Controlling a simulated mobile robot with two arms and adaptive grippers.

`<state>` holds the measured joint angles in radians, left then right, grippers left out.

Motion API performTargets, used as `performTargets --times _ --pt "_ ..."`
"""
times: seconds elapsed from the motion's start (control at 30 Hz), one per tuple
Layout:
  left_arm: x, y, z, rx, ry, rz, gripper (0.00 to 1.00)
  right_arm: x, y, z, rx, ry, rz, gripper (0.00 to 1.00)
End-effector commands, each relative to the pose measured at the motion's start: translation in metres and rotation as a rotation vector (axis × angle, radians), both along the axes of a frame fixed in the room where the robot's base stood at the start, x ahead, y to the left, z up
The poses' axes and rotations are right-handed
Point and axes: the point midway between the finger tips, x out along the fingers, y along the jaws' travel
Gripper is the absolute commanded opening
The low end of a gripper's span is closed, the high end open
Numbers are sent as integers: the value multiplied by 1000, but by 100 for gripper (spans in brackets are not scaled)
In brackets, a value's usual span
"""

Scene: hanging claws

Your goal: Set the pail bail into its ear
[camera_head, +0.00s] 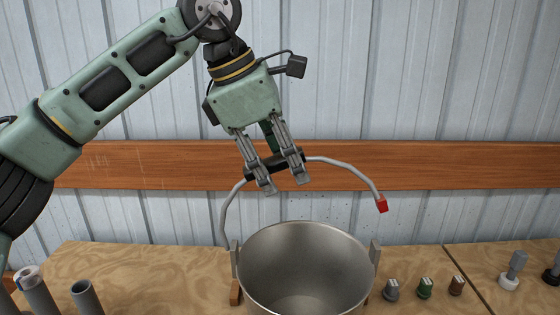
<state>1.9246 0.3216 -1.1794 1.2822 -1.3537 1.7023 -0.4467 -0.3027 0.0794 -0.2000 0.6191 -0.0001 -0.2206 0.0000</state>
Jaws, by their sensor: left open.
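A grey metal pail (305,262) stands on the wooden bench, its open top facing up. Its wire bail (345,167) arches above it, with a dark grip (275,168) at the middle. The bail's left end reaches down to the left ear (235,258). Its red right end (382,205) hangs free in the air, above and slightly right of the right ear (375,252). My left gripper (282,182) points down at the dark grip, its open fingers overlapping it in the picture. Whether they touch it, I cannot tell. My right gripper is out of view.
Several small pegs, including a green one (425,288), stand right of the pail. Grey tubes (84,297) stand at the front left. A wooden rail (430,168) crosses the corrugated wall behind. Bench left of the pail is partly clear.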

Motion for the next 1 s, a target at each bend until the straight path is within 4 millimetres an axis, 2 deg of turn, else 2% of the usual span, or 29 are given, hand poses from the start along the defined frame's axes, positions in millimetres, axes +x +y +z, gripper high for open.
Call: performTargets --times 0.13,0.6,1.0 --pt "0 0 0 0 0 0 39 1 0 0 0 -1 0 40" --pt "0 0 0 0 0 1 0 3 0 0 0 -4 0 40" --pt "0 -2 1 10 0 0 0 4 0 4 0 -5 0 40"
